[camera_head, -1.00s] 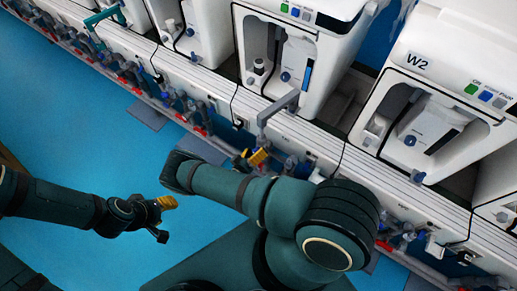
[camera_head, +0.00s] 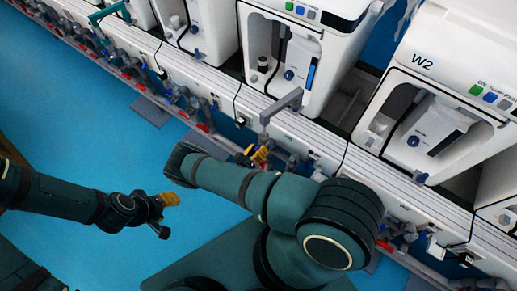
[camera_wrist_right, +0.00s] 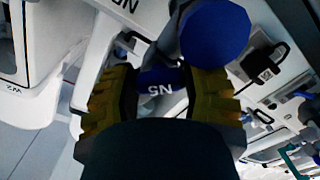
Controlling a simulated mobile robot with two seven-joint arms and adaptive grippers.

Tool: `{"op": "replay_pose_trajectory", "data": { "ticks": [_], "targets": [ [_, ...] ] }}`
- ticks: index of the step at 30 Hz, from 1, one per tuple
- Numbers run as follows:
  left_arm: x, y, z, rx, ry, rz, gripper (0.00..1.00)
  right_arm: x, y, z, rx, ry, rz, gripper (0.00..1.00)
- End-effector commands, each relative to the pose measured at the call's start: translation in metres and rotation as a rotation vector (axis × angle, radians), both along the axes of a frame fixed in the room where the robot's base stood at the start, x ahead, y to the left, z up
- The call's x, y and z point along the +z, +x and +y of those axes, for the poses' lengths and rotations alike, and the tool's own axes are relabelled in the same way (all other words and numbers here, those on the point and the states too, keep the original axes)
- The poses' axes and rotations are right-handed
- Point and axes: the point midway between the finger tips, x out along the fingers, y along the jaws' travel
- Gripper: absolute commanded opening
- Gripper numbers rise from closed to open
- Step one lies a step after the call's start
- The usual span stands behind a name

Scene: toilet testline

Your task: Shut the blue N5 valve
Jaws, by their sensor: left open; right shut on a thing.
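The blue valve handle marked N5 (camera_wrist_right: 160,88) sits between the two yellow-brown fingers of my right gripper (camera_wrist_right: 160,100) in the right wrist view. The gripper is shut on the handle; its dark body hides the handle's near part. In the head view my right gripper (camera_head: 260,156) is at the pipe row below the bench edge, partly behind my right arm, and the N5 valve is hard to make out there. My left gripper (camera_head: 165,205) is open and empty over the blue floor, away from the valves.
A large round blue cap (camera_wrist_right: 214,34) is close beside the right gripper. A grey bracket (camera_head: 280,105) juts from the bench edge (camera_head: 310,134) just above it. White toilet units, including W2 (camera_head: 430,120), line the bench. The blue floor (camera_head: 110,150) at left is free.

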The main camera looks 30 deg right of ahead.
Motion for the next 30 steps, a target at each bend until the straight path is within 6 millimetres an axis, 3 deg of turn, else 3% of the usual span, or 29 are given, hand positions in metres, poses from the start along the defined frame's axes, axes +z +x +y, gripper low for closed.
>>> {"op": "replay_pose_trajectory", "data": {
  "ticks": [18,30],
  "targets": [
    [0.0,0.0,0.0,0.0,0.0,0.0,0.48,0.0003,0.0002,-0.0013,-0.002,0.194,-0.469,0.12],
    [0.0,0.0,0.0,0.0,0.0,0.0,0.48,0.0008,0.0004,-0.0012,-0.001,0.269,-0.657,0.12]
  ]
}}
